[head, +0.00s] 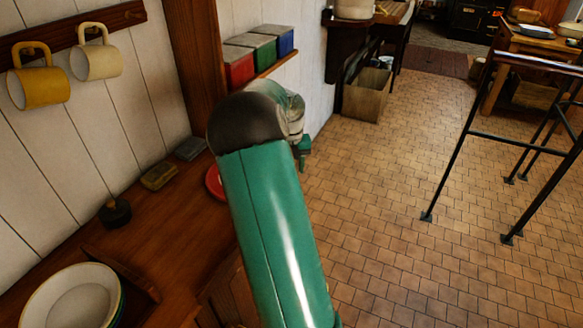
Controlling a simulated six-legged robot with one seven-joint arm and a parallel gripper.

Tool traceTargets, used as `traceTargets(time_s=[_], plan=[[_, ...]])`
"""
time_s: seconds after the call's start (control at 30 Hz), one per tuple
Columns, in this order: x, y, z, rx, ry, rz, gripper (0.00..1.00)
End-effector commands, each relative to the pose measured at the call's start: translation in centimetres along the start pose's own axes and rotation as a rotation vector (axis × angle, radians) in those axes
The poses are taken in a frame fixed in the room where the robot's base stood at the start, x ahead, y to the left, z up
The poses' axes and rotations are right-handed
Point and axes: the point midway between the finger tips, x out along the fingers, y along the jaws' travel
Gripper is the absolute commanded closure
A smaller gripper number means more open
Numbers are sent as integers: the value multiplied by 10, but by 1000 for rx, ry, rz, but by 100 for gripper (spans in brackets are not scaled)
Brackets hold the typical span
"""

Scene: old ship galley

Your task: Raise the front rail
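No part in the head view can be told for sure as the front rail. A wooden strip (125,274) stands on the brown counter (178,232) beside a stack of plates at the lower left. My green arm crosses the middle of the picture and hides the counter's right part. A small green piece at the arm's far end, which may be part of my gripper (304,149), shows past the dark joint, over the tiled floor's left side. Its fingers cannot be made out, and nothing is seen held in it.
Stacked plates (78,297), a dark round object (115,213), small tins (158,175) and a partly hidden red item (213,183) are on the counter. Mugs (40,86) hang above. A black metal frame (457,165) stands right. The tiled floor between is clear.

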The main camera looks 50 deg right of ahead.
Motion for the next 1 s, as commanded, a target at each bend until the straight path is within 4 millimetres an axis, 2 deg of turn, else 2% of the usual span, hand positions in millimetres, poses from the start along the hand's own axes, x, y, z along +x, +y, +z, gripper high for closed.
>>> traceTargets(time_s=[0.17,0.5,0.6,0.77,1.0], plan=[[-26,1,1,-2,-5,1,55],[-101,1,1,-3,-4,0,55],[-117,0,1,-2,-4,-1,55],[-132,0,0,-2,-2,-2,55],[-134,0,0,-1,0,-1,55]])
